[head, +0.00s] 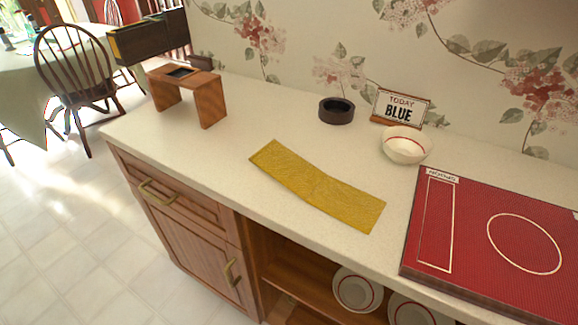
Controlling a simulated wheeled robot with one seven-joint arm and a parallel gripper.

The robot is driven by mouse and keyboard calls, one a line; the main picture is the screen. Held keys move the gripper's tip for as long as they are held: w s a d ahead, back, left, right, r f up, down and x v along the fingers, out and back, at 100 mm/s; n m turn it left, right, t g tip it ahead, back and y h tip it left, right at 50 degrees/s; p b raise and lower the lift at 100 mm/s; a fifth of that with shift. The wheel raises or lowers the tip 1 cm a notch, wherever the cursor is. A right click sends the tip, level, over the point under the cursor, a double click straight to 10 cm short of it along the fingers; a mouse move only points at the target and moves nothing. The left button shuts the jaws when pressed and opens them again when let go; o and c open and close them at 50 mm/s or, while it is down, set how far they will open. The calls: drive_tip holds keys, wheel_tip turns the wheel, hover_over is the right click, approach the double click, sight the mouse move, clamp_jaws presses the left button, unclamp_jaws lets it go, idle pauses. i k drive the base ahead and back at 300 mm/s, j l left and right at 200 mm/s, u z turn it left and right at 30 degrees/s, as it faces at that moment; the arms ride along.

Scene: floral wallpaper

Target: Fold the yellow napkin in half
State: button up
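The yellow napkin (317,186) lies on the pale countertop (235,150) as a long, narrow strip. It runs diagonally from upper left to lower right, with a slight bend along its length. Nothing covers it. I cannot tell whether it is one layer or more. My gripper is not in view.
A red board (478,215) with white outlines lies right of the napkin. A white bowl (406,146), a dark round dish (336,111) and a "TODAY BLUE" sign (401,107) stand behind. A wooden stand (204,98) is at the left. Counter around the napkin is clear.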

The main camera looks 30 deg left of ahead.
sight(293, 172)
drive_tip(key=k+j+u, duration=0.1)
drive_tip(key=j+u, duration=0.2)
drive_tip(key=j, duration=0.65)
drive_tip(key=j+u, duration=0.3)
drive_tip(key=j, duration=0.65)
